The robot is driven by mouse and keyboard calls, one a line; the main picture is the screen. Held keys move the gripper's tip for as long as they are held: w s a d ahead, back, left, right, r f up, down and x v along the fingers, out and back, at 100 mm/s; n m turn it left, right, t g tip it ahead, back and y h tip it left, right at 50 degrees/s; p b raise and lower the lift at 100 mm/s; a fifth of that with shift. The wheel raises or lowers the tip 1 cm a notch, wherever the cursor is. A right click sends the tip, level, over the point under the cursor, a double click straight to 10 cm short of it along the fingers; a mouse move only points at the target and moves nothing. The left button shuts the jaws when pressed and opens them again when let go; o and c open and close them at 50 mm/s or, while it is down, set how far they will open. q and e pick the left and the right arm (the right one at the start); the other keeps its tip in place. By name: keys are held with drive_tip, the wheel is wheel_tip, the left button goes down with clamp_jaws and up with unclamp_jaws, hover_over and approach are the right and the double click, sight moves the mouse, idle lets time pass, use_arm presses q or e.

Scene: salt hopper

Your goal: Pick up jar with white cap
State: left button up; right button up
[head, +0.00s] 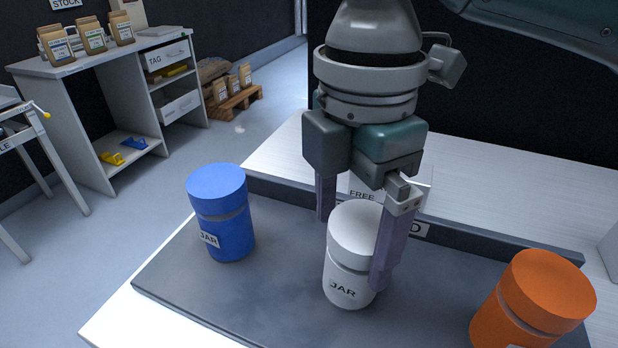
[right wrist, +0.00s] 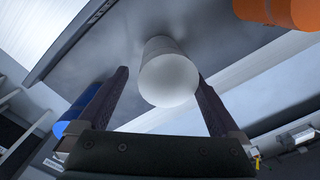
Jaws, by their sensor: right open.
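The jar with the white cap (head: 350,262) stands upright on a grey mat (head: 285,290), its "JAR" label facing the front. My right gripper (head: 352,245) comes down from above with its fingers apart, one on each side of the white jar. In the right wrist view the white cap (right wrist: 170,80) lies between the two open fingertips (right wrist: 162,82), with a visible gap beside the left finger. Whether the right finger touches the jar cannot be told. My left gripper is not in view.
A blue jar (head: 222,215) stands to the left and an orange jar (head: 535,300) to the right on the same mat. A dark raised edge with labels (head: 480,240) runs behind them. Shelves with pouches (head: 90,70) stand far left.

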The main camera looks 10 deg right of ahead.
drive_tip(key=f, duration=0.2)
drive_tip(key=d+f, duration=0.1)
drive_tip(key=f, duration=0.1)
drive_tip(key=shift+f, duration=0.25)
drive_tip(key=shift+a+f, duration=0.1)
drive_tip(key=shift+f, duration=0.2)
drive_tip(key=shift+c, duration=0.2)
drive_tip(key=shift+r, duration=0.1)
drive_tip(key=c, duration=1.4)
drive_tip(key=shift+c, duration=0.2)
drive_tip(key=shift+r, duration=0.1)
